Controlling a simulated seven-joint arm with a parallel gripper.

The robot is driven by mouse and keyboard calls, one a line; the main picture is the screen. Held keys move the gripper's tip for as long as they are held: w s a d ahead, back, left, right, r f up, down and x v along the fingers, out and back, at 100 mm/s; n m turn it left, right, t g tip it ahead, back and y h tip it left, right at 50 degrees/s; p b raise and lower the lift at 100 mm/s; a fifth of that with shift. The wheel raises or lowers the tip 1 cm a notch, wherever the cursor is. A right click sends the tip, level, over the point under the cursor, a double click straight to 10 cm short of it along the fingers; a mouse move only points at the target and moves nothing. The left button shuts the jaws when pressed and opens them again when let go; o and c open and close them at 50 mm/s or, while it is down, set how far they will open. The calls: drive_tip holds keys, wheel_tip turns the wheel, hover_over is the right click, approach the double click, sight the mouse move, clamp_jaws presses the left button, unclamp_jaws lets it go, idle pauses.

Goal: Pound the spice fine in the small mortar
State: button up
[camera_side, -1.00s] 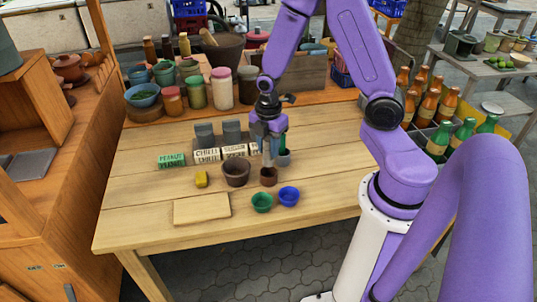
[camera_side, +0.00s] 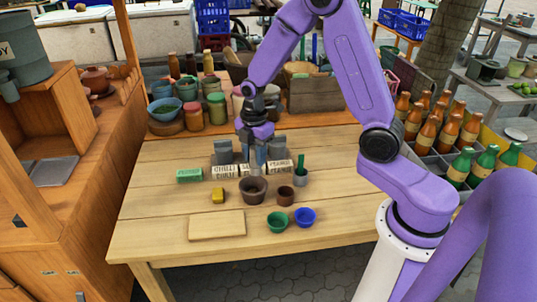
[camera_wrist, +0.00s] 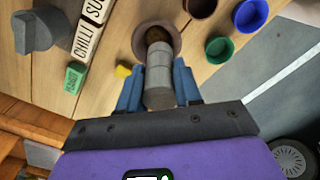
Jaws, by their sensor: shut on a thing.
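My gripper (camera_side: 255,158) is shut on a grey cylindrical pestle (camera_wrist: 158,75). It holds the pestle above the larger brown mortar bowl (camera_side: 254,192). In the wrist view the pestle's darker far end overlaps the opening of this bowl (camera_wrist: 176,40); I cannot tell whether it is inside or touching. A smaller brown cup (camera_side: 285,196) stands just right of the bowl, apart from the gripper. The spice cannot be made out clearly.
A green bowl (camera_side: 277,222) and a blue bowl (camera_side: 305,217) stand in front right. A grey cup (camera_side: 301,179) holds a green-handled tool. A yellow block (camera_side: 218,195) and a board (camera_side: 217,225) lie left. Label blocks (camera_side: 224,172) and grey blocks (camera_side: 222,150) stand close behind.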

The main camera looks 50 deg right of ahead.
sight(253, 174)
drive_tip(key=shift+w+a+f, duration=0.1)
drive_tip(key=shift+w+a, duration=0.2)
drive_tip(key=shift+w, duration=0.1)
drive_tip(key=shift+f, duration=3.4)
drive_tip(key=shift+f, duration=0.25)
drive_tip(key=shift+f, duration=0.85)
drive_tip(key=shift+r, duration=1)
drive_tip(key=shift+f, duration=0.15)
drive_tip(key=shift+f, duration=0.85)
